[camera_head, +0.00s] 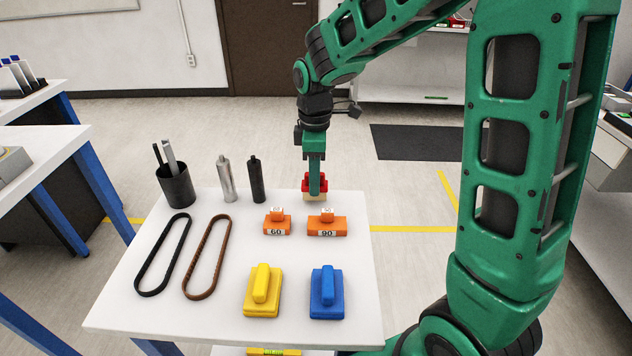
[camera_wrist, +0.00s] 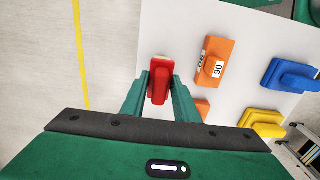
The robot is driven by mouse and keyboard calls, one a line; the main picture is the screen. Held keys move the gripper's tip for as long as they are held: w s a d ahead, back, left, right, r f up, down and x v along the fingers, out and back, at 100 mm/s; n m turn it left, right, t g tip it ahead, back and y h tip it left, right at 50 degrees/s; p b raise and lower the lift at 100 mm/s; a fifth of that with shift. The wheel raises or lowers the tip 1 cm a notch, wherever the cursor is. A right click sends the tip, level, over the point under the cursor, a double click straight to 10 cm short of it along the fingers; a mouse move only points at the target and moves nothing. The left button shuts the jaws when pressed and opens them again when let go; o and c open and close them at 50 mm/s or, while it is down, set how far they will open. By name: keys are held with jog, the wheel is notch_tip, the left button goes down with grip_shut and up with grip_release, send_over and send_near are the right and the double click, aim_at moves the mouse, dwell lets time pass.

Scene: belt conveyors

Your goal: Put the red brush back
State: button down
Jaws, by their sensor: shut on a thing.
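The red brush (camera_head: 308,185) with a pale bristle side is at the back edge of the white table (camera_head: 350,270), behind the orange block marked 90. My gripper (camera_head: 316,186) points straight down and is shut on the brush. In the wrist view the red brush (camera_wrist: 158,82) sits between my two green fingers (camera_wrist: 159,92). One finger hides part of it in the head view. I cannot tell whether the brush touches the table or hangs just above it.
Orange blocks marked 60 (camera_head: 277,227) and 90 (camera_head: 327,228) stand close in front. Yellow (camera_head: 262,295) and blue (camera_head: 327,297) brushes lie nearer. Two belts (camera_head: 163,255), a dark cup (camera_head: 176,188) and two cylinders (camera_head: 227,180) occupy the left and back.

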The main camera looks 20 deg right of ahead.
jog(key=shift+f, duration=0.6)
jog(key=shift+f, duration=0.1)
jog(key=c, duration=1.4)
grip_release()
